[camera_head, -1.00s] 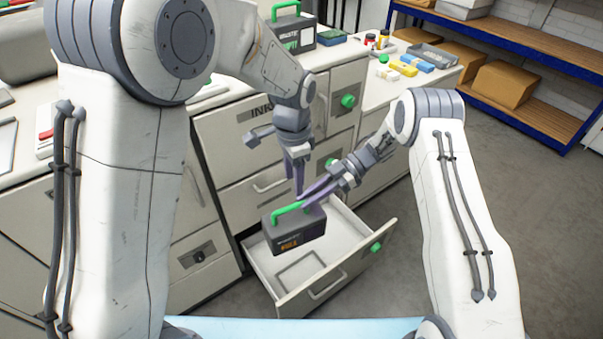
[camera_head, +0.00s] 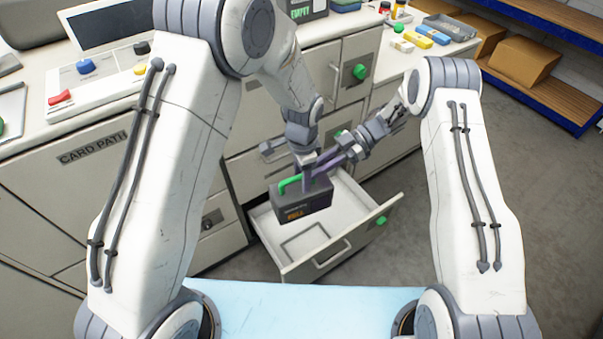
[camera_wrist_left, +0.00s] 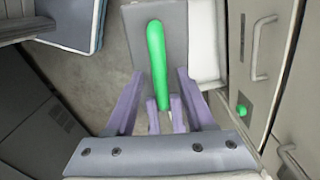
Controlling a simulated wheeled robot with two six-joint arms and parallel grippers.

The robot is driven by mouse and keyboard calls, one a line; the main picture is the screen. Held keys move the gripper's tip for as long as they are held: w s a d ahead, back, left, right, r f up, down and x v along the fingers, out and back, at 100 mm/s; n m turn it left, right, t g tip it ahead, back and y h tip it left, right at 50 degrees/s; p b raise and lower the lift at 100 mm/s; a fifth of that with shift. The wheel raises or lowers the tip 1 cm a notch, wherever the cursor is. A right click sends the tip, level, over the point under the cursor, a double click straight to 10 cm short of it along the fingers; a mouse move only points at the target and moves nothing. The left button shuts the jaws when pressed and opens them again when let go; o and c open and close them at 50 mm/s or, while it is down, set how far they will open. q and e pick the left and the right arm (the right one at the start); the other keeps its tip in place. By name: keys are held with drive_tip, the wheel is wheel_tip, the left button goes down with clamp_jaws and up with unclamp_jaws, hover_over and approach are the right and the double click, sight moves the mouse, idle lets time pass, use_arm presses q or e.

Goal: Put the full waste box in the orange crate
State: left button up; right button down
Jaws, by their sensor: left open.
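The waste box (camera_head: 306,205) is dark grey with a green handle and small orange lettering. It stands in the open drawer (camera_head: 345,243), toward its back left. My left gripper (camera_head: 307,182) points down at the handle from above. In the left wrist view the green handle (camera_wrist_left: 156,50) lies between its spread purple fingers (camera_wrist_left: 160,105), which are open. My right gripper (camera_head: 322,166) reaches in from the right, close beside the left fingers; its finger gap is hidden. The orange crate is in no view.
A second box (camera_head: 306,11) labelled EMPTY stands on the counter behind. A control panel (camera_head: 112,75) with coloured knobs is at the left. A light-blue surface (camera_head: 290,305) lies in front of me. Shelves with cardboard boxes (camera_head: 524,61) are at the right; floor between is clear.

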use_arm(q)
clamp_jaws()
use_arm(e)
drive_tip(key=shift+r, duration=0.1)
use_arm(q)
drive_tip(key=shift+s, duration=0.1)
use_arm(e)
drive_tip(key=shift+w+a, duration=0.1)
drive_tip(key=shift+w, duration=0.05)
idle(0.9)
use_arm(q)
drive_tip(key=shift+r, duration=0.1)
use_arm(e)
drive_tip(key=c, duration=0.7)
unclamp_jaws()
drive_tip(key=shift+c, duration=0.2)
